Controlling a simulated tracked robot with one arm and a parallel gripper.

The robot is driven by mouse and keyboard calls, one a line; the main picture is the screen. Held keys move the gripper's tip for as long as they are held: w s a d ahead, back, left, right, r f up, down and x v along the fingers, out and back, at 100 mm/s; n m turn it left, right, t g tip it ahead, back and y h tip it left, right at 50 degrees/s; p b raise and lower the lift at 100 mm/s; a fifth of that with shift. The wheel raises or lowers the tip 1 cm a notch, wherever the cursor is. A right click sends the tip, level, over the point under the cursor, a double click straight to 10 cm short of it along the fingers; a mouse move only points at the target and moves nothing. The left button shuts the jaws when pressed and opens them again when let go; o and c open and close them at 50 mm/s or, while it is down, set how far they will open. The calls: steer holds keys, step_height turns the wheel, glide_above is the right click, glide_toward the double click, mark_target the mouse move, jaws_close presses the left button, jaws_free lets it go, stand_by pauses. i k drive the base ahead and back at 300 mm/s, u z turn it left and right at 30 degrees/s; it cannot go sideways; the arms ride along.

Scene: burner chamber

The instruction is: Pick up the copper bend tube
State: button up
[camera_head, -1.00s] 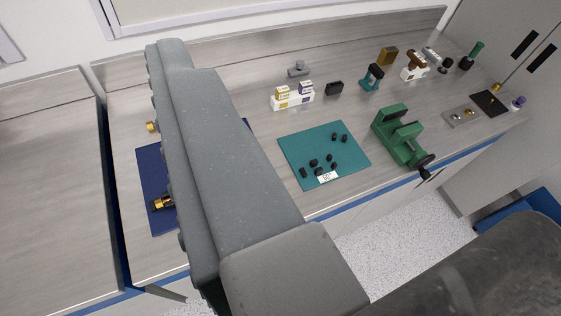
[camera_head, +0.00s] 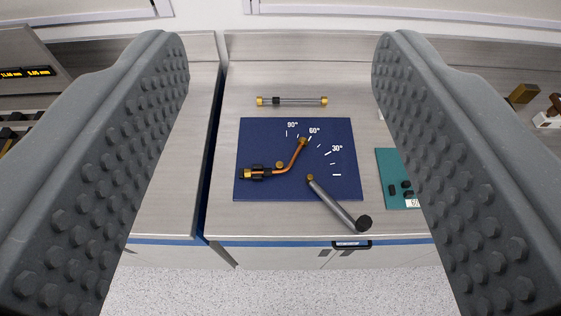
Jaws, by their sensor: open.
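The copper bend tube (camera_head: 291,158) lies on a blue mat (camera_head: 262,132) with white angle marks, in the middle of the view. It is a bent copper-coloured tube. Its left end sits in a black and brass fitting (camera_head: 257,173), and its other end points up and right toward the 60° mark. A small brass peg (camera_head: 279,165) sits beside the bend. My gripper (camera_head: 283,110) is open and empty, its two grey studded fingers at the left and right of the picture. The mat and tube show between the fingers, well apart from them.
A grey lever (camera_head: 337,203) with a black knob lies on the mat's right part, over its front edge. A thin rod with brass ends (camera_head: 300,101) lies behind the mat. A green mat (camera_head: 393,165) is partly hidden by the right finger. A gap divides the benches at left.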

mark_target(266, 172)
steer(key=u, duration=1.85)
steer(key=k, duration=0.65)
steer(key=z, duration=1.8)
steer(key=i, duration=1)
